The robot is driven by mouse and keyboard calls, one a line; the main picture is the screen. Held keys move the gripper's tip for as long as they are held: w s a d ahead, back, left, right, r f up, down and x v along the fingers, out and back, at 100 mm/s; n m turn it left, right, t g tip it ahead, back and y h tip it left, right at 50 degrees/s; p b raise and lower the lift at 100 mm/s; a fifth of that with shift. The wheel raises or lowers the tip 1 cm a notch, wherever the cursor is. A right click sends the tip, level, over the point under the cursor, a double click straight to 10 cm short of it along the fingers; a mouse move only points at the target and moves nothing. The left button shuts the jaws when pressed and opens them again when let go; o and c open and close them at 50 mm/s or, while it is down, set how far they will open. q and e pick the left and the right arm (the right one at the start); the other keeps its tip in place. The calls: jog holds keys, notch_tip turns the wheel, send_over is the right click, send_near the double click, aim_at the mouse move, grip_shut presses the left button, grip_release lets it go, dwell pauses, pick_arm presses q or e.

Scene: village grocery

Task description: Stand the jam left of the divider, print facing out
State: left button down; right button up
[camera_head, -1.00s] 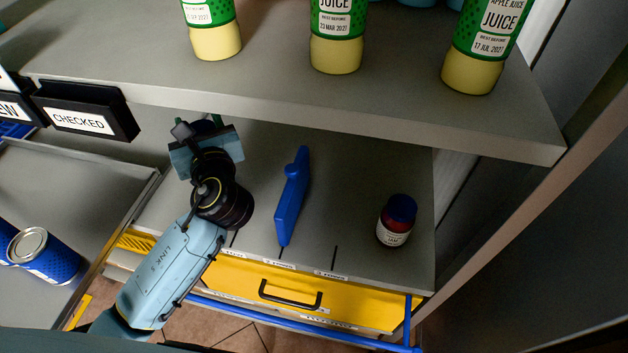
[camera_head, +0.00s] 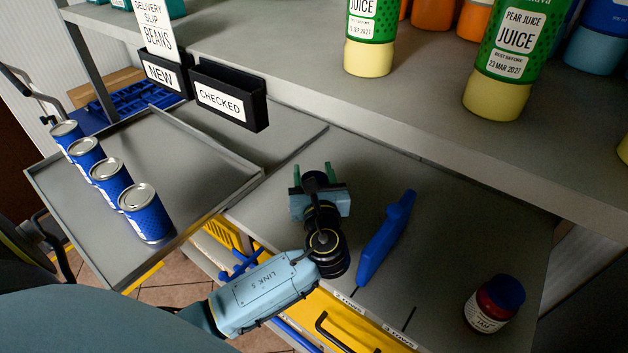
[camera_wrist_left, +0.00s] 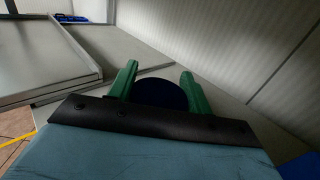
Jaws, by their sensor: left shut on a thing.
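My left gripper (camera_head: 313,170) is over the lower shelf, left of the blue divider (camera_head: 385,242). In the left wrist view its green fingers are shut on a round thing with a dark blue top (camera_wrist_left: 160,94). Its sides and any print are hidden, and I cannot tell whether it touches the shelf. The divider stands on the shelf, apart from the gripper. A jar with a blue lid, dark red body and white label reading JAM (camera_head: 492,305) stands upright right of the divider. My right gripper is not in view.
An upper shelf (camera_head: 420,108) with green juice bottles overhangs the back. A grey tray (camera_head: 75,225) with several blue cans stands left. Black holders marked NEW (camera_head: 160,75) and CHECKED (camera_head: 221,101) hang between. Yellow drawers (camera_head: 340,325) lie below the front edge.

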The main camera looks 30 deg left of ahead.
pick_arm(q)
jog(key=shift+f, duration=0.5)
jog(key=shift+r, duration=0.1)
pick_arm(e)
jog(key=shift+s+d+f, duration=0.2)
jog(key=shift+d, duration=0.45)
pick_arm(q)
jog(key=c, duration=1)
grip_release()
jog(key=shift+f, duration=0.25)
jog(key=o, duration=0.4)
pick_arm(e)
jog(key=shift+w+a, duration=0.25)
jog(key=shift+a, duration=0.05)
pick_arm(q)
jog(key=shift+r, duration=0.1)
